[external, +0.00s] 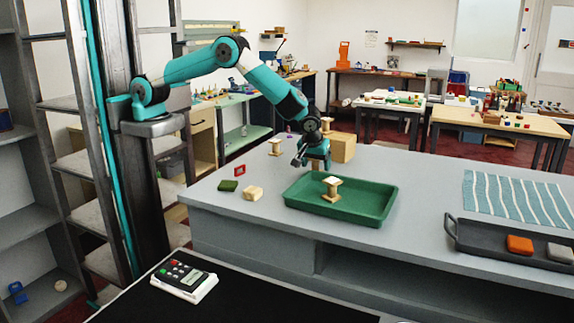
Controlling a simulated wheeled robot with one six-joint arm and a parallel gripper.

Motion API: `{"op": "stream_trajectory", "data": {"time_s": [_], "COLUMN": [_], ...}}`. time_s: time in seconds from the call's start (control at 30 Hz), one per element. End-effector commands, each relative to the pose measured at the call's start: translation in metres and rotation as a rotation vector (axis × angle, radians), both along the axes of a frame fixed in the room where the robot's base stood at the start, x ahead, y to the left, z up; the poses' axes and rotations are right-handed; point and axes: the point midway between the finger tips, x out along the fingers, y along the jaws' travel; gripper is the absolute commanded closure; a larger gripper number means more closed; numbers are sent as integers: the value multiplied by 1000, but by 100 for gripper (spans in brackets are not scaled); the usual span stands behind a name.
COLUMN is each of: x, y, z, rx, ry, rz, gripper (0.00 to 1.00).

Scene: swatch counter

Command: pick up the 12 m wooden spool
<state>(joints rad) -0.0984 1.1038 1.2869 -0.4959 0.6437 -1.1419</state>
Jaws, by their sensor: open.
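Several pale wooden spool-like pieces are in the external view, and no length mark on any of them is readable, so I cannot tell which is the 12 m one. One wooden spool (332,189) stands upright in the green tray (378,214). Another spool (276,147) stands on the counter left of my gripper, and a third (326,125) stands at the back, partly behind my arm. A chunky wooden piece (253,193) sits left of the tray. My gripper (311,163) is open and empty, above the tray's back edge.
A wooden block (343,148) stands behind my gripper. A dark green piece (228,186) and a small red piece (239,171) lie at left. A striped cloth (510,201) and a dark tray (482,240) with orange and grey pieces are at right. Counter between trays is clear.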

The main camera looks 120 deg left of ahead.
Motion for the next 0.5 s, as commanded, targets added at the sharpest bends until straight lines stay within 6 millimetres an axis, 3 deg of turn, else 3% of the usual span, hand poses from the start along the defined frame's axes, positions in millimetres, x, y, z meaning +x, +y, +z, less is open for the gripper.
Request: {"op": "stream_trajectory", "data": {"time_s": [0.3, 0.37, 0.5], "x": [0, 0, 0], "y": [3, 3, 3], "z": [-9, -9, -9], "rx": [0, 0, 0], "ry": [0, 0, 0], "rz": [-1, -1, -1], "gripper": [26, 37, 69]}}
